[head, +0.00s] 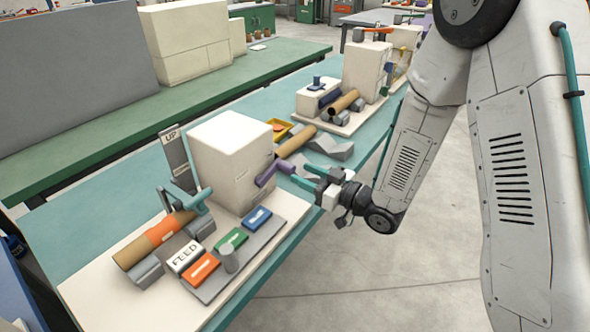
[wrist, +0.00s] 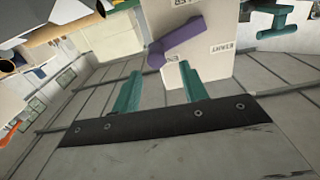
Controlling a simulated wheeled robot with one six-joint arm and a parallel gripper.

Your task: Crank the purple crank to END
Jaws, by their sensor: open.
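The purple crank (head: 268,174) sticks out from the right side of a cream box (head: 231,150). In the wrist view, the purple crank (wrist: 178,44) lies slanted across the box face, its lower-left end nearest my fingers. Small labels lie around it; one to its right (wrist: 221,47) is upside down and seems to read START. I cannot make out which label is END. My gripper (head: 295,174) has teal fingers and is open and empty, just right of the crank. In the wrist view, my gripper (wrist: 160,80) has its fingertips below the crank, apart from it.
A panel of orange, green and blue blocks (head: 231,240) and a FEED label (head: 185,257) sit in front of the box. An orange-banded tube (head: 161,232) lies at left below an UP plate (head: 174,150). A similar machine (head: 366,70) stands farther back. Floor is clear at right.

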